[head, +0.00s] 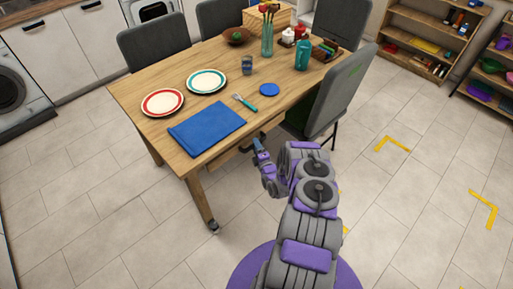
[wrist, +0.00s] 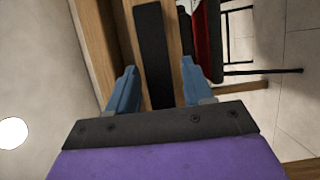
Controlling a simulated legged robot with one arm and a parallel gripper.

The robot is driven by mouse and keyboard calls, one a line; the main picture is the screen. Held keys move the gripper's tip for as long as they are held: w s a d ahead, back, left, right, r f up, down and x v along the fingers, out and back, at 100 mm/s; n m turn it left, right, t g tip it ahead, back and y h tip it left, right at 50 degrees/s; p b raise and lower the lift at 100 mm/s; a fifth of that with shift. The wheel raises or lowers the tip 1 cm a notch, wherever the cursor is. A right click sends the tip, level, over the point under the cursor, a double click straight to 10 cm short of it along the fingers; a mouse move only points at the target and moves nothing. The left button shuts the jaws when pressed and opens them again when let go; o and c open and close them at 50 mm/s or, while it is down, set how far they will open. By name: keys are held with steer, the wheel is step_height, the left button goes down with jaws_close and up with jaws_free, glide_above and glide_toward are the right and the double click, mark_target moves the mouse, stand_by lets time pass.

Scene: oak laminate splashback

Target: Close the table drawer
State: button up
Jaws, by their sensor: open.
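The wooden table (head: 183,160) stands in the middle of the head view. A dark handle (head: 252,142) shows under its near long edge, close to my gripper. How far the drawer stands out is hard to tell. My gripper (head: 258,147) is at that edge, below the tabletop. In the wrist view my gripper (wrist: 155,88) is open, with two blue fingers apart. A long dark bar (wrist: 153,45), seemingly the drawer handle, runs between the fingers against a wooden front (wrist: 124,30). I see gaps beside the bar and no clear contact.
A blue mat (head: 207,129), plates (head: 162,102) and a fork (head: 245,103) lie on the tabletop. A grey chair (head: 340,92) stands just right of my gripper. Its dark legs (wrist: 255,72) seem to show in the wrist view. The tiled floor at left is clear.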

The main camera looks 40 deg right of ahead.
steer(key=shift+s, duration=0.1)
jaws_close()
stand_by(0.3)
steer(key=shift+a+f, duration=0.1)
